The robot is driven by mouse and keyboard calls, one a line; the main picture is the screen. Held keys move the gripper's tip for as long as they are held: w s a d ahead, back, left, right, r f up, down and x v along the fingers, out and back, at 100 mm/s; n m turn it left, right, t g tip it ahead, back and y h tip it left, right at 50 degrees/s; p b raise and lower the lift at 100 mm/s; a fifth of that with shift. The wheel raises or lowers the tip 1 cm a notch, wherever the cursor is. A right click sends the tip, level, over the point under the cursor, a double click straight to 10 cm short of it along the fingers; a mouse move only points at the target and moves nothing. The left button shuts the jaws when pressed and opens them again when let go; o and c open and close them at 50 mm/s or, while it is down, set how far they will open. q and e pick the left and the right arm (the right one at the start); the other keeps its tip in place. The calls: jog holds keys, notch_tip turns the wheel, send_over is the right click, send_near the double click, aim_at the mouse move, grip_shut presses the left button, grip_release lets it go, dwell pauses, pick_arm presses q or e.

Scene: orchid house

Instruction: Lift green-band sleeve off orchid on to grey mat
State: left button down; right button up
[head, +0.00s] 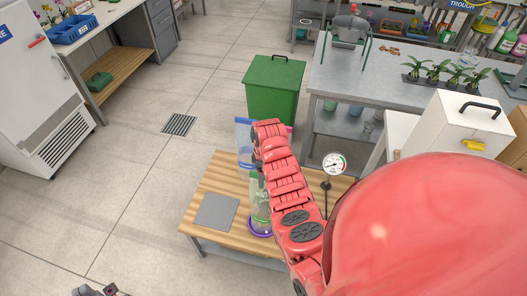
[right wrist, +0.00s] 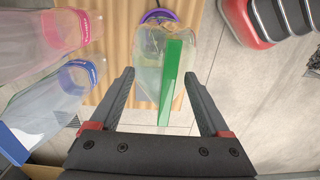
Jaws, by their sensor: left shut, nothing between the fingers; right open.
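The green-band sleeve (head: 257,196) is a clear sleeve with a green strip, on the wooden table, partly hidden by my right arm. A purple rim (head: 259,230) shows at its base; the orchid inside cannot be made out. In the right wrist view the sleeve (right wrist: 148,70) lies in line with the gap between the open fingers of my right gripper (right wrist: 160,75), with no clear contact. In the head view the right fingers are hidden. The grey mat (head: 216,211) lies bare, left of the sleeve. My left gripper (head: 97,291) is shut and empty at the bottom edge, away from the table.
A blue-band sleeve (head: 243,137) stands behind the green-band one; it also shows in the right wrist view (right wrist: 50,100), beside a pink-band sleeve (right wrist: 45,35). A dial gauge (head: 334,164) rises at the table's right. A green bin (head: 273,88) stands behind. Floor left of the table is clear.

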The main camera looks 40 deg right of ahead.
jog(key=shift+c, duration=0.2)
jog(key=shift+s, duration=0.1)
jog(key=c, duration=1.2)
jog(key=shift+a, duration=0.1)
grip_shut()
jog(key=shift+s, duration=0.15)
